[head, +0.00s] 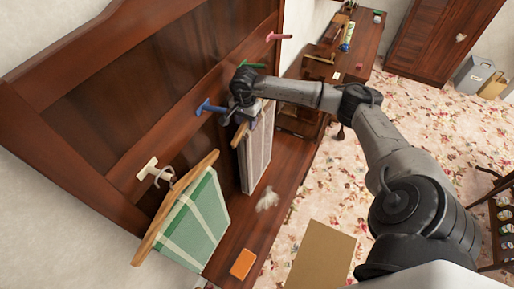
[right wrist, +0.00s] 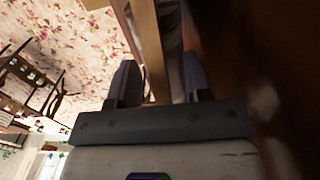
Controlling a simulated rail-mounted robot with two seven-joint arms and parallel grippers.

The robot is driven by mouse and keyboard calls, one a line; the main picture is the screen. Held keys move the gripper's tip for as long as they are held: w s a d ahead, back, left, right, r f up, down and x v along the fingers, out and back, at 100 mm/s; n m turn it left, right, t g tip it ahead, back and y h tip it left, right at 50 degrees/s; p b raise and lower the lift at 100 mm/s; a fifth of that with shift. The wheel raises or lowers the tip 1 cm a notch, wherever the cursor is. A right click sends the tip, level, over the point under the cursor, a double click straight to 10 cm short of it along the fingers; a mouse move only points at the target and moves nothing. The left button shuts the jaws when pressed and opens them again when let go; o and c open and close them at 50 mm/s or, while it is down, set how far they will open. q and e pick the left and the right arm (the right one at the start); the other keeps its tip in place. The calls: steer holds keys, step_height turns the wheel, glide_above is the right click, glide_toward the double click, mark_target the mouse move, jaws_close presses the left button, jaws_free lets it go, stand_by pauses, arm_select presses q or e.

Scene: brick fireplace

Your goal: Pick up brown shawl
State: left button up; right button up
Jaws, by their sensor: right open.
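A grey-brown checked cloth (head: 257,148), which looks like the shawl, hangs from a wooden piece on the dark wooden coat rack (head: 130,95). My right gripper (head: 246,112) is at the top of this cloth, and the arm hides part of it in the head view. In the right wrist view the right gripper (right wrist: 158,65) is open. A light wooden bar (right wrist: 150,45) passes between its two fingers, with greyish cloth (right wrist: 172,35) beside it. I cannot tell whether the fingers touch either. My left gripper is not in view.
A green cloth (head: 197,225) hangs on a wooden hanger at the near left. Blue (head: 210,107), white (head: 150,170) and pink (head: 278,37) pegs stick out of the rack. An orange item (head: 243,264) and a fluffy white item (head: 267,199) lie on the wooden bench below.

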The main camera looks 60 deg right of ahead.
steer(key=shift+f, duration=0.1)
jaws_close()
stand_by(0.4)
stand_by(1.0)
